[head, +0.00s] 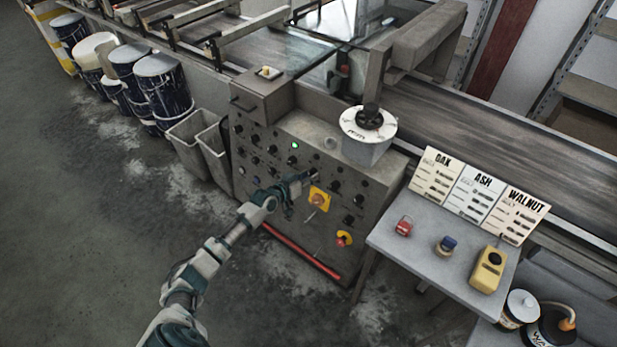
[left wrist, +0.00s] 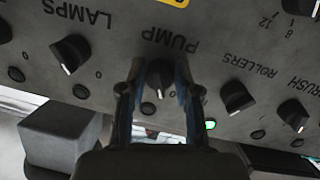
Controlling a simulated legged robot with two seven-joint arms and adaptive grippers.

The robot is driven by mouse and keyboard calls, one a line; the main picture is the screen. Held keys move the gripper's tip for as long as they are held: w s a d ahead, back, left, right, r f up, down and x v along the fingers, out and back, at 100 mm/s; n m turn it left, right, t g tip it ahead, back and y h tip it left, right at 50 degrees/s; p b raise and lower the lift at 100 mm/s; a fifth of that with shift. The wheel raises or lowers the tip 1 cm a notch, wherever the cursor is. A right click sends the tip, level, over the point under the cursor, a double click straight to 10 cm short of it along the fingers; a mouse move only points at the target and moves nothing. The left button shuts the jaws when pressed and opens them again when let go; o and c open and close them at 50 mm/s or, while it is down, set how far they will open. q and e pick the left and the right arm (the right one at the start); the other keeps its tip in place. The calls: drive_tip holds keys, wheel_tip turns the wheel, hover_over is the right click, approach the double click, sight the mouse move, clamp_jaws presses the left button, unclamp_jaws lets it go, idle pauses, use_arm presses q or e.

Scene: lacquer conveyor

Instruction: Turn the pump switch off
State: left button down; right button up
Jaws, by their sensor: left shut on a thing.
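The pump switch (left wrist: 160,75) is a small black rotary knob on the grey control panel (head: 262,150). Its label PUMP and a 0 mark appear upside down in the left wrist view. My left gripper (left wrist: 157,92) has one finger on each side of this knob and is shut on it. The knob's pale pointer faces down in that view, close to the 0; I cannot tell whether it is exactly on it. In the head view my left gripper (head: 308,178) reaches the middle of the panel and hides the knob. My right gripper is not in view.
The LAMPS knob (left wrist: 70,52) and ROLLERS knob (left wrist: 236,96) flank the pump switch. A green lamp (head: 294,146) is lit on the panel. A yellow-plated switch (head: 318,199) and a red-and-yellow button (head: 344,239) sit lower. A side table (head: 420,262) stands right.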

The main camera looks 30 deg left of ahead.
use_arm(q)
drive_tip(key=shift+w+a+r+n, duration=0.2)
drive_tip(key=shift+r+n, duration=0.3)
drive_tip(key=shift+r, duration=0.1)
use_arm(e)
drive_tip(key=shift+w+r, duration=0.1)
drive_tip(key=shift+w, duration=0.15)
use_arm(q)
drive_tip(key=c, duration=0.8)
unclamp_jaws()
drive_tip(key=shift+f, duration=0.1)
drive_tip(key=shift+c, duration=0.2)
drive_tip(key=shift+s+f, duration=0.1)
drive_tip(key=shift+f, duration=0.1)
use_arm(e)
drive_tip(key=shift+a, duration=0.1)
use_arm(q)
drive_tip(key=shift+s+f, duration=0.1)
drive_tip(key=v, duration=1.2)
drive_tip(key=shift+f, duration=0.1)
